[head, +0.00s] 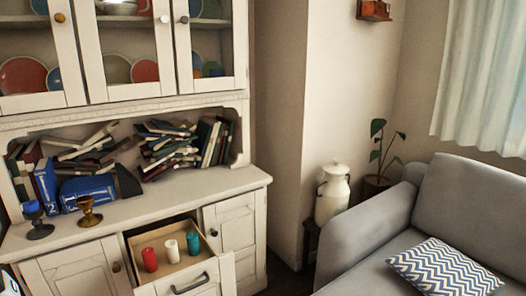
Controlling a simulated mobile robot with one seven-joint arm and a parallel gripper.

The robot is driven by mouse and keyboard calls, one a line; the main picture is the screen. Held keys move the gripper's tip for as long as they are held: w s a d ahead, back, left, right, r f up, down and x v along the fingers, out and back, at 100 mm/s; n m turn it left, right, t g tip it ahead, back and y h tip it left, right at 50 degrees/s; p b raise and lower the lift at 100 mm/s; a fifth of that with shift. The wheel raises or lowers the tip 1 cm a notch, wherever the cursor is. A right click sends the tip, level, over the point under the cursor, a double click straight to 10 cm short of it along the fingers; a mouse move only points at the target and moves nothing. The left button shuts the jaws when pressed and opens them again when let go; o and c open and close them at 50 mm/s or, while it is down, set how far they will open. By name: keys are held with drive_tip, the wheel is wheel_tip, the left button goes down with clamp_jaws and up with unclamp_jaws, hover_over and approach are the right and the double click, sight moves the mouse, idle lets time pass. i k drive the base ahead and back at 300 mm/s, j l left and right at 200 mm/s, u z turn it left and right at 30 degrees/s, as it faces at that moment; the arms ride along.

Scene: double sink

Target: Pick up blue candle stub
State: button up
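A short blue piece (32,208), which looks like a candle stub, sits upright on a dark holder (40,231) at the left end of the cabinet's counter. A brass-coloured holder (88,211) stands to its right, with no candle visible on it. The open drawer (187,269) below holds three upright candles: a red one (149,260), a white one (172,251) and a teal-blue one (193,243). My gripper is not in view. A small white and black part at the bottom left corner may be mine, but I cannot tell.
Leaning blue books (88,193) and piles of other books (168,148) fill the shelf behind the counter. The counter's right front (205,184) is clear. A grey sofa (400,235) and a white milk can (332,193) stand on the right.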

sight(32, 206)
drive_tip(key=u, duration=1.35)
drive_tip(key=i+j, duration=0.15)
drive_tip(key=i, duration=0.3)
drive_tip(key=i+j+z, duration=0.15)
drive_tip(key=i, duration=0.35)
drive_tip(key=i+j, duration=0.25)
drive_tip(key=i, duration=0.75)
drive_tip(key=z, duration=0.05)
